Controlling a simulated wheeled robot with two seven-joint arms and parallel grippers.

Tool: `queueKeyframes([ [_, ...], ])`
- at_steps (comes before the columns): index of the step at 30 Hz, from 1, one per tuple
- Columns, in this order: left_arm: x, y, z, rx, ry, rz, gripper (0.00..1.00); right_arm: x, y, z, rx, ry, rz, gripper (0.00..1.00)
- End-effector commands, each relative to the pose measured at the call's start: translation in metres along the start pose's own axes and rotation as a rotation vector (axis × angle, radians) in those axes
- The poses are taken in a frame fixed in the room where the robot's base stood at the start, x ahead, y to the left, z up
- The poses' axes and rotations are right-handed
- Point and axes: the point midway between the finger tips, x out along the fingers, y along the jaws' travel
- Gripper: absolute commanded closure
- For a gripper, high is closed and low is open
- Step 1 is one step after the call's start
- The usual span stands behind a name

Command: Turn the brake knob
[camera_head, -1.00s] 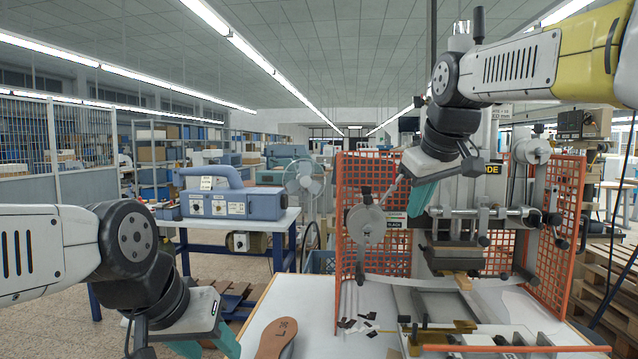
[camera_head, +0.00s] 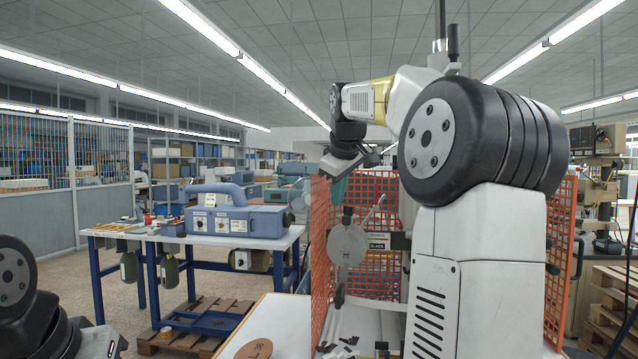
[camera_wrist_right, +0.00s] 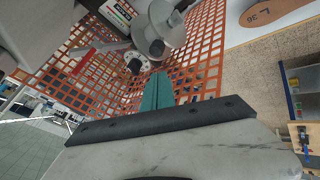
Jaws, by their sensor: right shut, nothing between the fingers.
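A grey foil reel disc (camera_head: 347,245) stands at the left side of the orange mesh guard, with a small dark knob-like part (camera_head: 347,213) above its centre. I cannot tell for sure which part is the brake knob. My right gripper (camera_head: 337,198) has teal fingers pointing down, just above and left of that part, apparently apart from it. In the right wrist view the shut, empty fingers (camera_wrist_right: 160,76) point towards a round grey part (camera_wrist_right: 160,30) and a smaller dark-centred disc (camera_wrist_right: 136,62). My left arm shows only at the lower left; its gripper is out of view.
The orange mesh guard (camera_head: 380,190) stands close behind and beside the reel. My right arm hides most of the press. A brown sole-shaped piece (camera_head: 250,347) lies on the white table (camera_head: 277,312). A blue-grey machine (camera_head: 235,215) stands on a bench to the left.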

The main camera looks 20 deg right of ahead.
Motion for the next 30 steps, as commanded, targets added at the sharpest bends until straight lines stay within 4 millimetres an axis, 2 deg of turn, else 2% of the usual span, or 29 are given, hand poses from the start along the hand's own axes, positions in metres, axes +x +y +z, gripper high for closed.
queueKeyframes([
  [1,0.0,0.0,0.0,0.0,0.0,0.0,0.53,0.012,-0.001,0.001,0.0,-0.004,-0.002,1.0],
  [5,0.0,0.0,0.0,0.0,0.0,0.0,0.53,0.038,-0.001,0.001,0.0,-0.003,-0.002,1.0],
  [9,0.0,0.0,0.0,0.0,0.0,0.0,0.53,0.046,0.022,0.0,0.003,-0.001,0.002,1.0],
  [17,0.0,0.0,0.0,0.0,0.0,0.0,0.53,0.052,0.035,0.0,0.001,0.001,0.001,1.0],
  [26,0.0,0.0,0.0,0.0,0.0,0.0,0.53,0.052,0.035,0.0,0.0,0.001,0.0,1.0],
  [30,0.0,0.0,0.0,0.0,0.0,0.0,0.53,0.054,0.032,-0.007,0.002,0.0,0.001,1.0],
])
